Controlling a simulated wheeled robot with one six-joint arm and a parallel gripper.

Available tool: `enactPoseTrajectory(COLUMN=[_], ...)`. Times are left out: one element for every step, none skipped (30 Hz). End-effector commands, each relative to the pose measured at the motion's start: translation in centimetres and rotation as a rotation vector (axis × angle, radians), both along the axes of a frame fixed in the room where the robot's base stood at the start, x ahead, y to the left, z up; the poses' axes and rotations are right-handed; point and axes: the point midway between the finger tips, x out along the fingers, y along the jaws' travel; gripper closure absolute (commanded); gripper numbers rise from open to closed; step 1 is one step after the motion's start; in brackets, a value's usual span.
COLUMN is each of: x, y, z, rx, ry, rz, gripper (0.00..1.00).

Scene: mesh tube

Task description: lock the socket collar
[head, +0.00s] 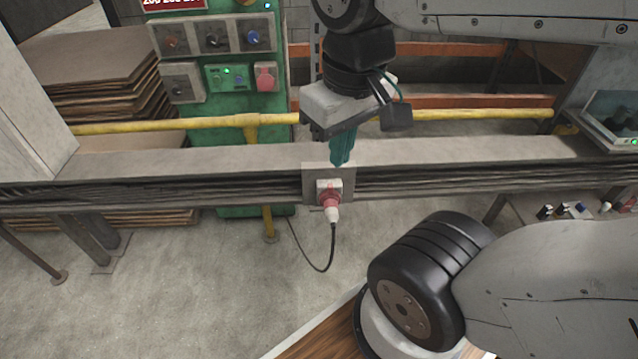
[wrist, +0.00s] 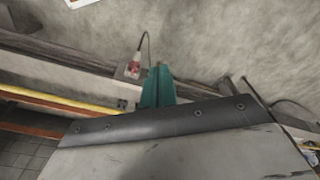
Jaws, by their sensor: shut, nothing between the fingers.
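The red socket (head: 329,190) sits on a square grey plate (head: 347,186) on the front of the long grey beam. A red and white plug (head: 331,207) is in it, with a black cable (head: 332,245) hanging below. The socket and plug also show small in the wrist view (wrist: 133,67). The collar is too small to make out its state. My gripper (head: 340,162), with teal fingers, points down just above and behind the plate, at the beam's top. Its fingers are shut and empty, and also show in the wrist view (wrist: 158,75). I cannot tell whether they touch the beam.
A green control panel (head: 222,90) with switches stands behind the beam at left. A yellow rail (head: 180,125) runs behind the beam (head: 210,163). Stacked sheets (head: 95,65) lie back left. A small table with bits (head: 570,210) stands at right. The floor in front is clear.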

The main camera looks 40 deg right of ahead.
Motion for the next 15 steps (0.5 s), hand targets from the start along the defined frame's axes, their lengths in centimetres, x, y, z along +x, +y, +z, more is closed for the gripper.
enactPoseTrajectory(x=[0.7,1.2,2.0,2.8,3.6,4.9,5.9,6.9,8.3,9.4,10.4,11.9,12.9,14.0,15.4], y=[-0.2,-0.4,-0.7,-0.8,-1.1,-1.4,-1.6,-1.9,-2.2,-2.4,-2.7,-3.0,-3.2,-3.4,-3.7], z=[0.0,0.1,0.1,0.1,0.1,0.0,-0.1,-0.3,-0.6,-0.9,-1.3,-1.8,-2.2,-2.8,-3.5], rx=[-0.010,-0.019,-0.033,-0.045,-0.060,-0.077,-0.094,-0.108,-0.128,-0.144,-0.157,-0.176,-0.189,-0.203,-0.219], ry=[0.017,0.028,0.045,0.061,0.078,0.104,0.125,0.144,0.171,0.192,0.212,0.239,0.260,0.281,0.308], rz=[0.011,0.019,0.033,0.047,0.062,0.084,0.104,0.123,0.149,0.171,0.190,0.218,0.238,0.259,0.289], gripper=[1.00,1.00,1.00,1.00,1.00,1.00,1.00,1.00,1.00,1.00,1.00,1.00,1.00,1.00,1.00])
